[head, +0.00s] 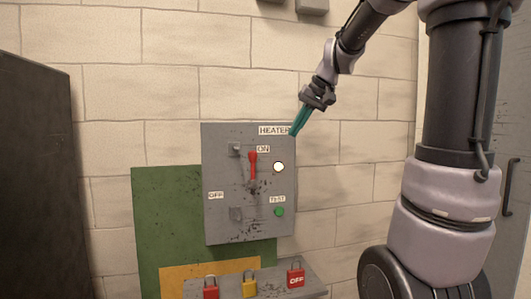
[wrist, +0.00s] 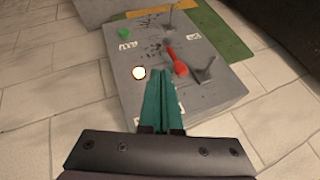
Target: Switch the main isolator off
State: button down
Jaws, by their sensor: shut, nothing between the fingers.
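A grey panel box (head: 220,172) labelled HEATER hangs on the wall in the head view. Its red lever handle (head: 252,170) stands near upright beside the ON label (head: 263,149). The OFF label (head: 216,195) is lower, at the box's left. In the wrist view the box appears turned round, with the red lever (wrist: 175,62) just beyond the fingertips. My gripper (head: 294,132) has teal fingers, shut and empty, at the box's upper right corner, apart from the lever. The fingers (wrist: 162,76) also show in the wrist view, pointing across the box.
A lit white lamp (head: 278,167) and a green TEST button (head: 279,211) are on the box's right side. Red and yellow padlocks (head: 249,284) sit on a grey ledge below. A green board (head: 160,220) is behind the box. A dark cabinet (head: 35,180) stands left.

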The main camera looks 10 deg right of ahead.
jog(key=w+d, duration=0.1)
jog(key=w, duration=0.5)
jog(key=shift+w+d+n+y, duration=0.2)
jog(key=shift+d+n+y, duration=0.1)
jog(key=shift+n, duration=0.1)
jog(key=shift+a+f, duration=0.1)
send_near(253, 167)
jog(key=w+f, duration=0.1)
jog(key=w+d+f, duration=0.1)
jog(key=w, duration=0.1)
jog(key=shift+w+d+f, duration=0.1)
jog(key=shift+w+d, duration=0.1)
jog(key=shift+w, duration=0.05)
jog(key=shift+w+a, duration=0.15)
jog(key=shift+a, duration=0.5)
